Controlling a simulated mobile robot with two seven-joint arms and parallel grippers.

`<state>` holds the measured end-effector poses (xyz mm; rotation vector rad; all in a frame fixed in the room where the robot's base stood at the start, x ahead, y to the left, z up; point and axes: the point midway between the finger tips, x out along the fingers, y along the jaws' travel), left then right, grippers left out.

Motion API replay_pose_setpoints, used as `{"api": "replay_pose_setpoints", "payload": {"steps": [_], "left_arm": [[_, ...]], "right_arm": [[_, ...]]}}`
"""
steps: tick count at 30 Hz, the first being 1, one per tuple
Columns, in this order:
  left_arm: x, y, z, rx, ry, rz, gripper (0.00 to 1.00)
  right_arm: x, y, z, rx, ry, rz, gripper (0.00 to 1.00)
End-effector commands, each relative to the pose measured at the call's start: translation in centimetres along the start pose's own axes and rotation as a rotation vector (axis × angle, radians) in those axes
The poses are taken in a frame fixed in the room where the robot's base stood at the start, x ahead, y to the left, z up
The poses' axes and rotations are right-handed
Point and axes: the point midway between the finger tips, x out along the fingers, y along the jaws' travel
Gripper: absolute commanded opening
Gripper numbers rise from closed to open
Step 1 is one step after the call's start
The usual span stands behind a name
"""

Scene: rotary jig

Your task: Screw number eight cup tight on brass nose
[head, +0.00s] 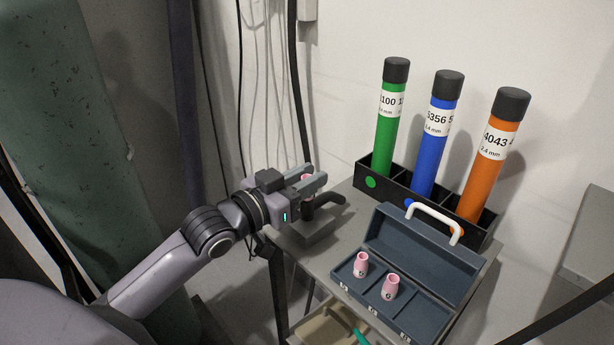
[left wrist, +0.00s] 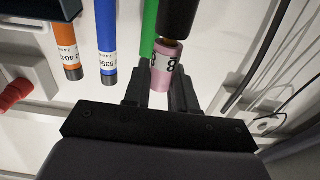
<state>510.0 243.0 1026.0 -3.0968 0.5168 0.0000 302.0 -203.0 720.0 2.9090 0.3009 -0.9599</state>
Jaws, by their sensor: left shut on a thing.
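My left gripper (head: 316,182) is shut on the pink number eight cup (left wrist: 161,74), one finger on each side of it. In the left wrist view the cup's white band with an 8 faces the camera. The cup's end meets the brass nose (left wrist: 171,43), of which only a thin sliver shows below the black torch body (left wrist: 178,14). I cannot tell how far the cup is threaded on. In the head view the black torch (head: 326,201) stands on a grey block at the table's left corner, partly behind my fingers. My right gripper is not in view.
An open blue-grey case (head: 416,262) with a white handle holds two pink cups (head: 361,264) (head: 390,287) in its compartments. Behind it a black rack (head: 370,180) holds green, blue and orange tubes. A green cylinder (head: 85,130) stands at left; cables hang along the wall.

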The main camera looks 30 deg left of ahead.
Motion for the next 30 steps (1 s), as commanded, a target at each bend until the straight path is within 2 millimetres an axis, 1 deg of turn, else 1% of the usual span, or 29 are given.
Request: {"api": "replay_pose_setpoints", "payload": {"steps": [11,12,14,24,26,30], "left_arm": [[0.0,0.0,0.7,0.0,-0.001,0.0,0.0],[0.0,0.0,0.6,0.0,0.0,0.0,0.35],[0.0,0.0,0.6,0.0,0.0,0.0,0.55],[-0.1,0.0,0.6,0.0,-0.001,0.0,0.56],[-0.4,0.0,0.7,0.0,-0.002,0.0,0.56],[-1.8,0.0,0.8,0.0,-0.002,0.0,0.56]], "right_arm": [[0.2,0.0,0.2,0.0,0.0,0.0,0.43],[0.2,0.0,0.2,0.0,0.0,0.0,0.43],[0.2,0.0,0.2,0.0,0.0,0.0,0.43],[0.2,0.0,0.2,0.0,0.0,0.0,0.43],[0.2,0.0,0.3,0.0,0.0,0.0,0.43],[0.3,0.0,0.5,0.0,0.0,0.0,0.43]]}}
